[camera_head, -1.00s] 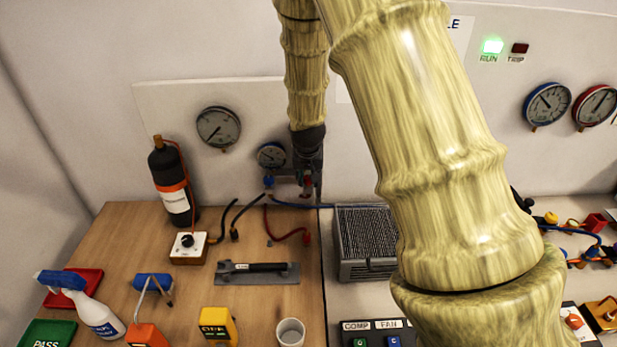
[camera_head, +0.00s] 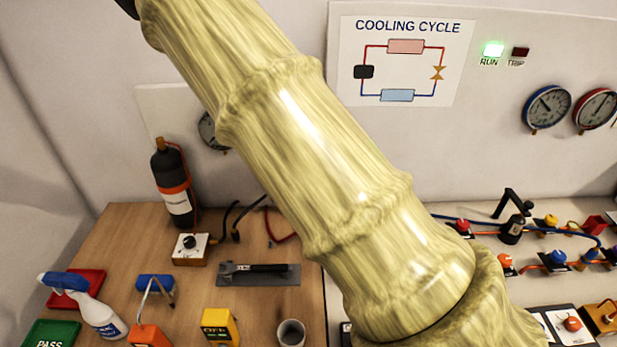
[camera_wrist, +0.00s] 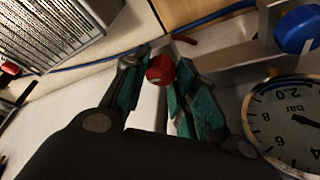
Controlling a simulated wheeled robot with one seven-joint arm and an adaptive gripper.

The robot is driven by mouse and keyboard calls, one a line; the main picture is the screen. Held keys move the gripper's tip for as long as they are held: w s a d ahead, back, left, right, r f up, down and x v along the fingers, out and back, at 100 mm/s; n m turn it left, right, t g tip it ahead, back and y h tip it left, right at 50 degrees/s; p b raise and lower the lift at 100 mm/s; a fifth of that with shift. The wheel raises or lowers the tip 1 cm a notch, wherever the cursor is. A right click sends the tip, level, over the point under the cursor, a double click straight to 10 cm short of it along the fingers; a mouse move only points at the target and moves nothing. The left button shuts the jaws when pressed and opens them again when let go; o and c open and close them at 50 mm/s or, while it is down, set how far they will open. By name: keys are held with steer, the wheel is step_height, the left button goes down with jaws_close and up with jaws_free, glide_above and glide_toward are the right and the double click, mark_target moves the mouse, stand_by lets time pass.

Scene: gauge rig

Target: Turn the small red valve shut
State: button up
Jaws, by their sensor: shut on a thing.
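In the wrist view, the small red valve (camera_wrist: 160,69) is a round red knob between the green-padded fingers of my gripper (camera_wrist: 158,63). The gripper is shut on it, with the pads at its left and right sides. The knob's stem and whatever it is mounted on are mostly hidden, so its turn angle cannot be told. A blue knob (camera_wrist: 297,28) and a round pressure gauge (camera_wrist: 289,122) marked bar are close on the right. In the head view my arm hides the red valve, the blue knob and my gripper.
A blue hose (camera_wrist: 215,17) and a grey finned unit (camera_wrist: 45,35) show in the wrist view.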

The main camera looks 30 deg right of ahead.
steer(key=shift+w, duration=0.1)
stand_by(0.4)
steer(key=o, duration=1)
steer(key=shift+a, duration=0.1)
steer(key=shift+o, duration=0.2)
